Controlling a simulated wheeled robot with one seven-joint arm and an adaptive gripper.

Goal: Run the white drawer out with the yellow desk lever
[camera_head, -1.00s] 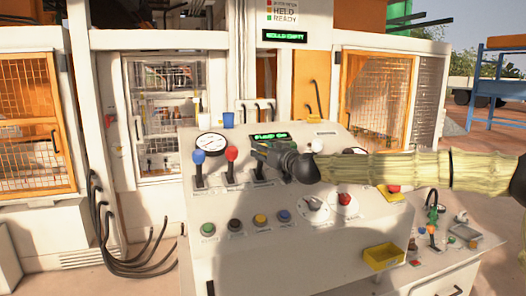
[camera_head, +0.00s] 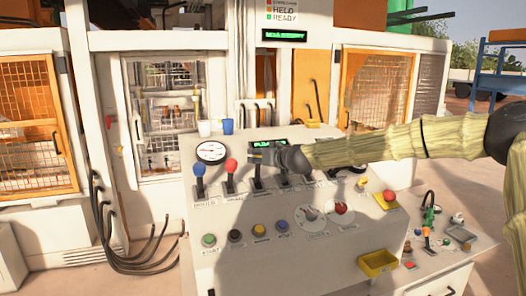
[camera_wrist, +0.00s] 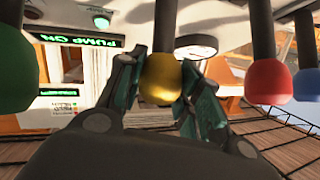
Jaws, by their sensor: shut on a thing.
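The yellow lever's round knob (camera_wrist: 160,78) sits between the two fingers of my gripper (camera_wrist: 158,95) in the wrist view, and the fingers are shut on it. In the head view my gripper (camera_head: 257,155) is over the upper part of the white sloped desk (camera_head: 225,262), just right of the red lever, and hides the yellow knob. I cannot make out a white drawer for certain in either view; the press interior behind the glazed door (camera_head: 165,110) is too small to read.
The red lever (camera_head: 231,166) and blue lever (camera_head: 198,172) stand left of my gripper. A green knob (camera_wrist: 15,75) is on the yellow knob's other side. Black cables (camera_head: 105,225) hang at left.

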